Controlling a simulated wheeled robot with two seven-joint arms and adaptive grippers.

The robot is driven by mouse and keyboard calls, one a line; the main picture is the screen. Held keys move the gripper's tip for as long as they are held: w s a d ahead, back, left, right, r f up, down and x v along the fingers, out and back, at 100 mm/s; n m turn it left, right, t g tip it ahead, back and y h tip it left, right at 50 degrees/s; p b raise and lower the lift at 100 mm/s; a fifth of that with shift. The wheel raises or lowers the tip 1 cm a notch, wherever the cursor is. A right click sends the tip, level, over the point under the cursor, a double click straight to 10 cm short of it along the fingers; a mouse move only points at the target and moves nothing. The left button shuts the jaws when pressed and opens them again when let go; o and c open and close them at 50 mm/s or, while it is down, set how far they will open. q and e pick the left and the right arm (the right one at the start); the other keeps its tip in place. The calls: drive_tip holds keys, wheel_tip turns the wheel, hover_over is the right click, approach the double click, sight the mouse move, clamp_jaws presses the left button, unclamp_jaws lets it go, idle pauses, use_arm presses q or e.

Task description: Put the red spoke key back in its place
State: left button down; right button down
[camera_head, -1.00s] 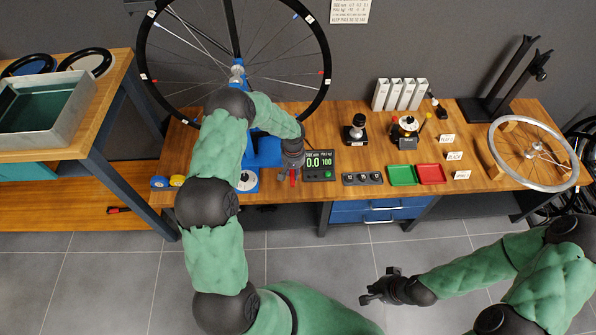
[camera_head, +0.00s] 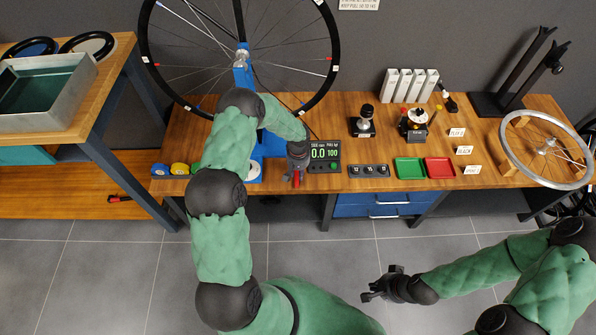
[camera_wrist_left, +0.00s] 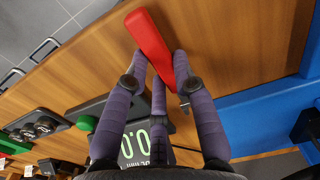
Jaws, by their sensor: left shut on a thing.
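The red spoke key (camera_head: 297,179) is held in my left gripper (camera_head: 297,170), above the front of the wooden bench. In the left wrist view the key (camera_wrist_left: 150,45) is a long red bar, tilted, between the dark fingers of the left gripper (camera_wrist_left: 162,80). The fingers are shut on it, and their grip hides part of the key. The bench top (camera_wrist_left: 225,45) lies behind it. My right gripper (camera_head: 380,287) hangs over the floor in front of the bench, well away from the key. Its finger gap is too small to judge.
A display reading 0.0 (camera_head: 325,153) sits right beside the left gripper. A blue wheel stand (camera_head: 243,72) holds a large wheel behind. Tape rolls (camera_head: 179,169) lie left.

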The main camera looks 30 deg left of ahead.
sight(298, 174)
use_arm(q)
drive_tip(key=c, duration=0.9)
unclamp_jaws()
drive_tip(key=shift+c, duration=0.2)
wheel_tip(298, 174, up, 12)
drive_tip(key=s+d+f+m+h, duration=0.1)
drive_tip(key=s+d+f+h, duration=0.1)
drive_tip(key=s+d+f, duration=0.45)
drive_tip(key=s+d+f+m+h, duration=0.1)
drive_tip(key=s+d+f+m, duration=0.15)
drive_tip(key=d, duration=0.65)
drive_tip(key=s+d, duration=0.3)
drive_tip(key=s, duration=0.4)
drive_tip(key=s+d+f+h+p, duration=0.1)
drive_tip(key=s+d, duration=0.3)
drive_tip(key=s, duration=0.4)
drive_tip(key=shift+s+d+f, duration=0.15)
drive_tip(key=shift+s+f, duration=0.05)
drive_tip(key=shift+s, duration=0.1)
